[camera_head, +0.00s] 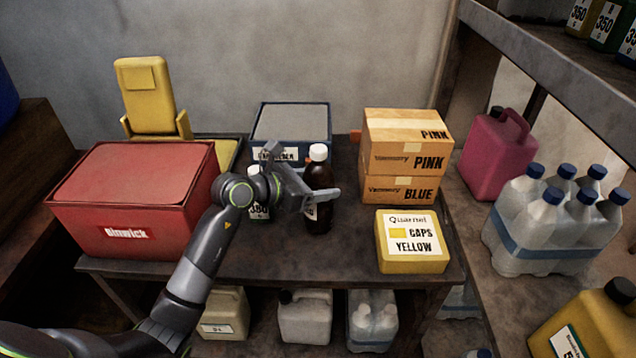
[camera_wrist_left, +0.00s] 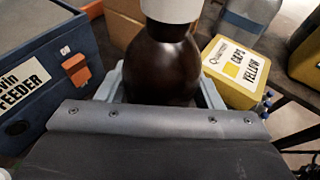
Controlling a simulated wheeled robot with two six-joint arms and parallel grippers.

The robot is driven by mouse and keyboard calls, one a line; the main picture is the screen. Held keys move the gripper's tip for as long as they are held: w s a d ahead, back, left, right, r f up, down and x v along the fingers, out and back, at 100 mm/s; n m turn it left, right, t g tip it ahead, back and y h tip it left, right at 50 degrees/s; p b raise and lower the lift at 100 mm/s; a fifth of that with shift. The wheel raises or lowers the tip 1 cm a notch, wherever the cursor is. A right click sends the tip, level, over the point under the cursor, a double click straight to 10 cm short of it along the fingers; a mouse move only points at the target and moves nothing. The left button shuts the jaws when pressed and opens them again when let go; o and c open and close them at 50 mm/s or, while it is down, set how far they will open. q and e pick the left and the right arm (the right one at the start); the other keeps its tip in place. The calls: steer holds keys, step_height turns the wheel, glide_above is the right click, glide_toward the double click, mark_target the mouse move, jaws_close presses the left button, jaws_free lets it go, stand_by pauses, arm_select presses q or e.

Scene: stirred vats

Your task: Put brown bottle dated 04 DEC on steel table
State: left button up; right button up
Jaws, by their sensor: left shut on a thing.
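A brown bottle (camera_head: 319,178) with a white cap is upright at the middle of the dark table (camera_head: 285,262). Its label is mostly hidden and I cannot read a date. My left gripper (camera_head: 312,194) is shut on this bottle from the left. In the left wrist view the brown bottle (camera_wrist_left: 158,62) fills the space between the fingers of the left gripper (camera_wrist_left: 165,92). I cannot tell whether its base touches the tabletop. My right gripper is not in view.
A red bin (camera_head: 135,190) stands left, a blue feeder box (camera_head: 290,125) behind. Stacked cartons (camera_head: 405,155) and a yellow caps box (camera_head: 412,255) stand right. A shelf with a pink jug (camera_head: 497,155) and bottle pack (camera_head: 545,235) is farther right. The table's front middle is clear.

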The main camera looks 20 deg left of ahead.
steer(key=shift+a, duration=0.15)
arm_select(q)
steer(key=o, duration=1)
steer(key=shift+f, duration=0.1)
steer(key=o, duration=0.4)
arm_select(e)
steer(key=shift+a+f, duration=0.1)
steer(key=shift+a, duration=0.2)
